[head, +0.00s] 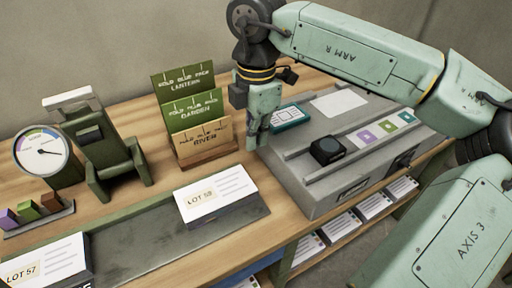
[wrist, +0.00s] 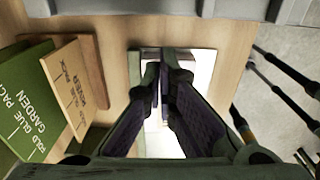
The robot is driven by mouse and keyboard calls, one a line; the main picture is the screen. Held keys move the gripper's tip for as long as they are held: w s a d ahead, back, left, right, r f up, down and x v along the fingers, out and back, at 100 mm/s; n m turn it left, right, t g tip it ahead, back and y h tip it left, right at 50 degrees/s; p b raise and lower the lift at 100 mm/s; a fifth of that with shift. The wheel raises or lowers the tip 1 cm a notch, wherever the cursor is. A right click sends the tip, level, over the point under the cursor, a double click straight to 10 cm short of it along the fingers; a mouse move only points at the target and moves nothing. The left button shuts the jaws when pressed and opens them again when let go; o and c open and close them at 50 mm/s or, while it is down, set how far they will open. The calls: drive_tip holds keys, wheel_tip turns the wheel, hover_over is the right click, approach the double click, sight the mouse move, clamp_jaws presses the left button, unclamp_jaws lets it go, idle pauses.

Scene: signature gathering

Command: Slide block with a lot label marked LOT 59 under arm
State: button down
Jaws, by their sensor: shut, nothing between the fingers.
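The white block with a label that reads as LOT 59 (head: 216,195) lies on the dark grey strip (head: 150,243) at the bench's front. Another white block, LOT 57 (head: 45,265), sits at the lower left, cut off by the frame. A green press-like device with an upright arm (head: 100,135) stands behind the strip, left of LOT 59. My gripper (head: 258,140) points down, shut and empty, behind and right of LOT 59, apart from it. In the wrist view, my shut fingers (wrist: 163,65) stand in front of a white block (wrist: 204,75), partly hidden; its label is not readable there.
A round dial (head: 42,150) and coloured blocks (head: 38,212) stand at left. A wooden holder with green cards (head: 200,140) stands behind LOT 59, close to my gripper. The strip left of LOT 59 is clear until LOT 57.

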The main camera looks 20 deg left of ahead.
drive_tip(key=f, duration=0.3)
drive_tip(key=f+p, duration=0.1)
drive_tip(key=f, duration=0.2)
drive_tip(key=f+p, duration=0.1)
drive_tip(key=f, duration=0.3)
drive_tip(key=shift+w+d, duration=0.1)
drive_tip(key=shift+d, duration=0.15)
